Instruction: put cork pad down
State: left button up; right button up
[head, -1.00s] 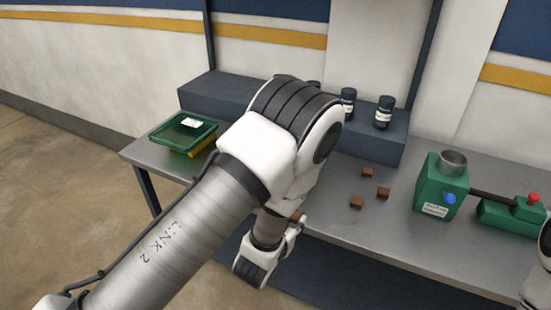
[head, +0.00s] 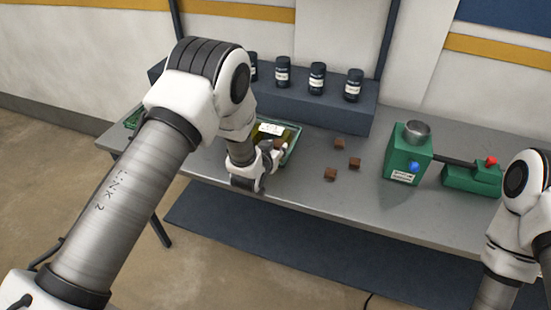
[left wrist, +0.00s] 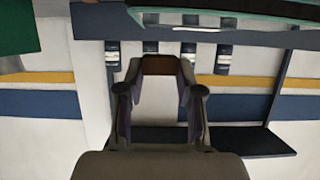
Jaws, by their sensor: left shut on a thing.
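My left gripper (head: 268,150) is at the front left of the bench, beside or over a green tray (head: 291,147) with a white label. In the left wrist view the gripper (left wrist: 160,72) is shut on a brown cork pad (left wrist: 160,65), held between its fingertips. The tray's edge (left wrist: 230,14) crosses the top of that view, apart from the pad in the picture. The arm hides part of the tray, and the gap between pad and tray cannot be judged. My right arm shows at the right edge; its gripper is out of view.
Three brown blocks (head: 339,144) lie on the grey bench (head: 300,180) right of the tray. A green machine with a metal cup (head: 408,160) stands further right. Dark jars (head: 317,78) stand on the shelf behind. Another green tray (head: 133,119) is partly hidden at left.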

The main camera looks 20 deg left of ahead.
pick_arm(q)
notch_tip(320, 180, down, 3)
jog(key=shift+f+b, duration=0.15)
jog(key=shift+b, duration=0.8)
jog(key=shift+w+f, duration=0.15)
jog(key=shift+w, duration=0.05)
jog(key=shift+f, duration=0.1)
jog(key=o, duration=0.7)
jog(key=shift+s, duration=0.15)
